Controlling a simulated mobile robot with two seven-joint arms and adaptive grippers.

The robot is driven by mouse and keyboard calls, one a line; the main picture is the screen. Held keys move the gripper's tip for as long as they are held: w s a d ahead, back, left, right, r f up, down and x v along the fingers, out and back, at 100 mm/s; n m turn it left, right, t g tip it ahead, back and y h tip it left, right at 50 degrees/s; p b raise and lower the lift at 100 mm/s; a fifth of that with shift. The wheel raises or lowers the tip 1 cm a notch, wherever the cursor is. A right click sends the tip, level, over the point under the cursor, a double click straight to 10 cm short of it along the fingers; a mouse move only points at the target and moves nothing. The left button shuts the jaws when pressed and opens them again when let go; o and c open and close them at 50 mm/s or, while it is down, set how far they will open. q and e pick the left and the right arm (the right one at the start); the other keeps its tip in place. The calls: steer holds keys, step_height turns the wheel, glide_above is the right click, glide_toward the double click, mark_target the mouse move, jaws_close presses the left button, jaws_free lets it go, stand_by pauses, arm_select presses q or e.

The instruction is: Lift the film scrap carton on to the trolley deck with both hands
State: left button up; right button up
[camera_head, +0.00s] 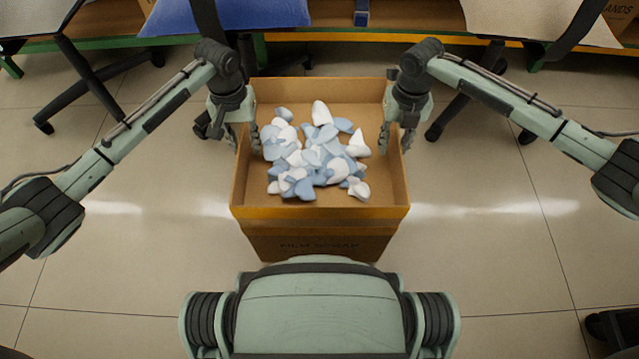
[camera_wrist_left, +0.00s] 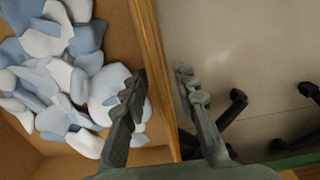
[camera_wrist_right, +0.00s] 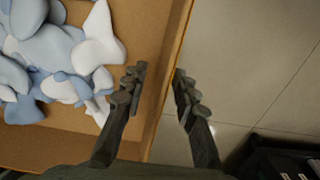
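The film scrap carton (camera_head: 322,213) is an open brown box with an orange band along its near rim and faint dark lettering on the front. Pale blue and white scraps (camera_head: 315,155) fill its middle. My left gripper (camera_head: 242,140) is at the carton's left wall. In the left wrist view its fingers (camera_wrist_left: 162,90) are apart, one inside and one outside the wall (camera_wrist_left: 153,60). My right gripper (camera_head: 396,138) is at the right wall; its fingers (camera_wrist_right: 157,92) are also apart and straddle that wall (camera_wrist_right: 172,50). I cannot make out a trolley deck.
Benches with an orange edge (camera_head: 400,34) run along the back. A blue cushion-like item (camera_head: 230,14) and dark chair legs (camera_head: 100,80) are at the back left. A dark object (camera_head: 612,327) is at the lower right. The tiled floor (camera_head: 510,230) beside the carton is clear.

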arm_select(q)
steer(key=shift+f, duration=0.65)
arm_select(e)
steer(key=shift+f, duration=0.65)
arm_select(q)
jaws_close()
arm_select(e)
jaws_close()
arm_select(q)
steer(key=shift+r, duration=0.15)
arm_select(e)
steer(key=shift+r, duration=0.15)
